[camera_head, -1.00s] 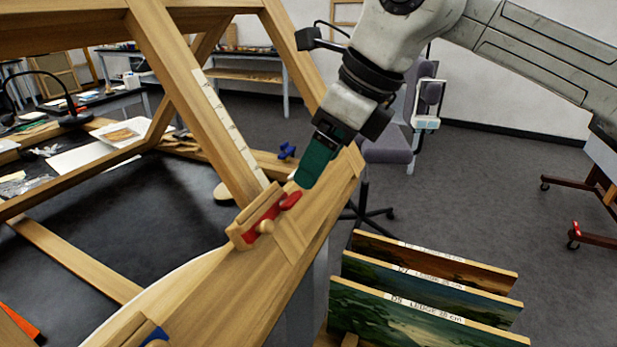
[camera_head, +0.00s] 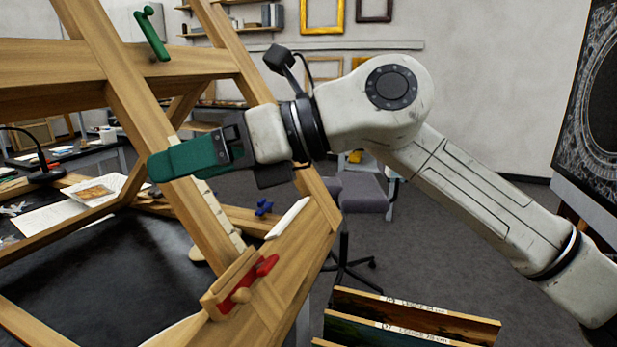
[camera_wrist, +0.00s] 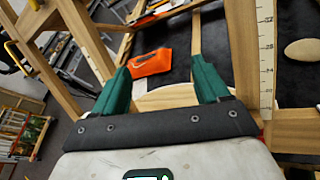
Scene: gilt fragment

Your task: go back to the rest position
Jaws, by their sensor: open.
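My gripper (camera_head: 165,163) has green fingers and points left in the head view, raised in front of the slanted wooden upright with the pale measuring scale. In the wrist view its two green fingers (camera_wrist: 160,85) stand wide apart with nothing between them touching either one. The gripper is open and empty. In the head view one finger largely hides the other. The wooden frame (camera_head: 285,265) lies below and to the right of the fingers, apart from them.
A red clamp (camera_head: 250,283), a white pointed piece (camera_head: 288,218) and a blue knob (camera_head: 264,207) are on the frame. An orange pouch (camera_wrist: 150,62) shows in the wrist view. Painted panels (camera_head: 415,318) stand at lower right. A grey chair (camera_head: 362,193) is behind my arm.

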